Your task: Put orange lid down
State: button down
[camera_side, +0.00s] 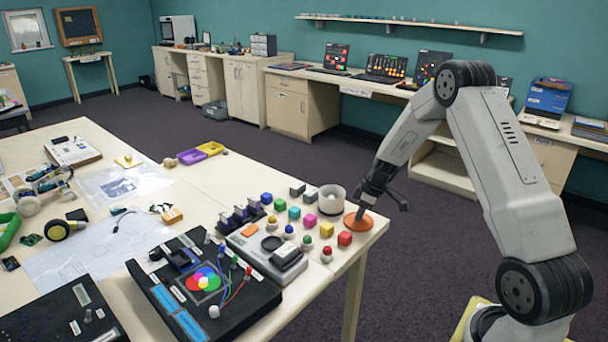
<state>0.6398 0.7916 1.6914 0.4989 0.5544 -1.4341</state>
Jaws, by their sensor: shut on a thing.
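The orange lid (359,222) is a flat round disc at the right corner of the cream table (313,280). My gripper (366,207) points down over it, with its dark fingers at the lid's middle. It is shut on the lid. The lid is at or very near the table surface; I cannot tell whether it touches.
A grey device (266,254) and a black board with coloured circles (200,290) lie further left. The table edge is close on the right.

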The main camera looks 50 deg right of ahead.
aim_at(372, 223)
jog(key=c, duration=0.6)
grip_release()
jog(key=shift+r, duration=0.15)
jog(key=v, duration=1.2)
jog(key=s+a+m, duration=0.1)
jog(key=s+a, duration=0.3)
jog(key=a, duration=0.5)
jog(key=s+a+f+m, duration=0.1)
jog(key=s+a, duration=0.3)
jog(key=a, duration=0.5)
jog(key=s+a+f+m+h, duration=0.1)
jog(key=s+a+m, duration=0.1)
jog(key=a, duration=0.7)
jog(key=shift+s+a+f+g, duration=0.1)
jog(key=shift+s+a+g, duration=0.1)
jog(key=shift+s, duration=0.25)
jog(key=shift+s+a+f+g, duration=0.1)
jog(key=shift+s+a, duration=0.1)
jog(key=shift+s, duration=0.25)
